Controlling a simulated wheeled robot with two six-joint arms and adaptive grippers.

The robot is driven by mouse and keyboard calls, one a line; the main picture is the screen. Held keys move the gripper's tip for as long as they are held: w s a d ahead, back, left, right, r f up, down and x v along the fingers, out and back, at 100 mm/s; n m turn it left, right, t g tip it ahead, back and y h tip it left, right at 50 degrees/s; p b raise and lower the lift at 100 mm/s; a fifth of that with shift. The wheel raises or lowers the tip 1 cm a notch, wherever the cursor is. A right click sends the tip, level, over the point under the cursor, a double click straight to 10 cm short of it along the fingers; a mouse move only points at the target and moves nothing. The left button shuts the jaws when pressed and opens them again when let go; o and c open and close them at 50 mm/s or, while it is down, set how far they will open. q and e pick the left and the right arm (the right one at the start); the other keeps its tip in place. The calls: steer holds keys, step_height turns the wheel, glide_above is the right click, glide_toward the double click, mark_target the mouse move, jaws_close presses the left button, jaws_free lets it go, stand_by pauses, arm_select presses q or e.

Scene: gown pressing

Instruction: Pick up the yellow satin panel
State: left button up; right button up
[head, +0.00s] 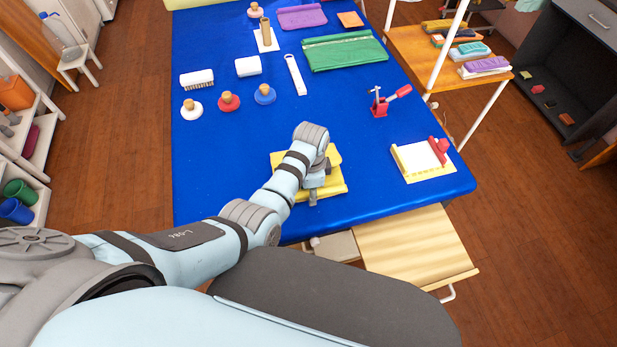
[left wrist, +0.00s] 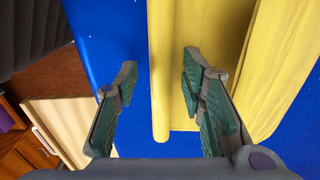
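The yellow satin panel (head: 331,184) lies folded on the blue table near its front edge. My left gripper (head: 313,197) is over it and hides its middle. My left gripper (left wrist: 160,85) is open there. One finger is over the blue cloth, the other over the yellow panel, and the near fold's edge lies between them. I cannot tell whether the fingers touch it. My right gripper is not in view.
The blue table (head: 225,150) holds a red clamp tool (head: 380,104), a cream board with a red piece (head: 420,160), several wooden-knobbed discs, and green folded cloth (head: 345,52). A wooden drawer (head: 415,248) juts out at the front. Blue surface left of the panel is clear.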

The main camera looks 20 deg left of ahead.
arm_select(q)
jaws_close()
step_height(320, 180, up, 10)
steer(key=p, duration=0.2)
steer(key=shift+p, duration=0.3)
steer(key=shift+c, duration=2.3)
jaws_free()
jaws_close()
